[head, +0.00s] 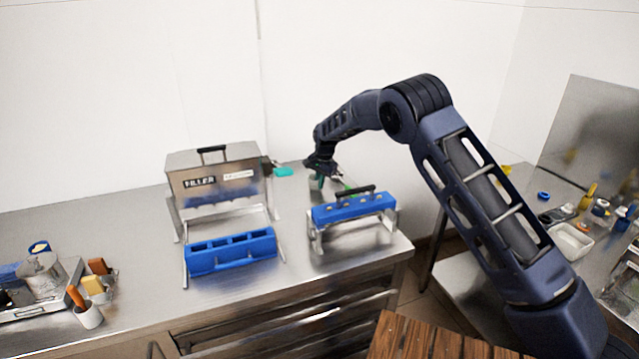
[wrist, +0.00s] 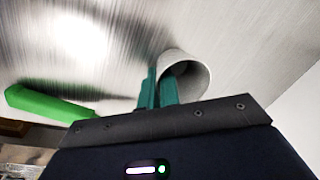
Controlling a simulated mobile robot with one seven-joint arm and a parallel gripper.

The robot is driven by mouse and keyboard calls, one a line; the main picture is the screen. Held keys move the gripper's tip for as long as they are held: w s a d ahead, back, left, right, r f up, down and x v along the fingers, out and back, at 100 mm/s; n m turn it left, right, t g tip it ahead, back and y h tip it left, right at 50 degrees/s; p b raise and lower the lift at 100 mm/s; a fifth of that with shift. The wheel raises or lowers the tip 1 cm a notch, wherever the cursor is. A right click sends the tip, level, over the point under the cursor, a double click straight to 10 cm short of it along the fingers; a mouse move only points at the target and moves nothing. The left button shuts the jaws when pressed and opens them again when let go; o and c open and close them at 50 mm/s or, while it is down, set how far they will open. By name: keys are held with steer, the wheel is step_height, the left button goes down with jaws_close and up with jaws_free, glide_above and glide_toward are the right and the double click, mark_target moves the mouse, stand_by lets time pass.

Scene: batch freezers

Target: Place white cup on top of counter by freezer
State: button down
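The white cup (wrist: 190,72) shows in the wrist view with its round mouth toward the camera. My gripper (wrist: 160,88) has two green fingers close together at the cup's rim, one over the mouth and one outside, with the wall between them. In the head view my gripper (head: 318,176) is over the back of the steel counter (head: 150,285), between the filler box and the blue mould on a stand. The cup (head: 316,186) is a small pale shape under the fingers there, partly hidden. Whether its base touches the counter is unclear.
The steel filler box (head: 213,180) and a blue mould (head: 231,252) stand left of my gripper. Another blue mould (head: 352,208) on a stand is in front of it. A green handle (wrist: 48,102) lies close by. A second table with dishes (head: 571,242) is at the right.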

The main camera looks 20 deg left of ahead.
steer(key=shift+f, duration=0.15)
steer(key=c, duration=1.6)
jaws_free()
steer(key=shift+c, duration=0.2)
step_height(320, 180, up, 12)
steer(key=d, duration=0.1)
steer(key=shift+s+d, duration=0.15)
steer(key=shift+d, duration=0.25)
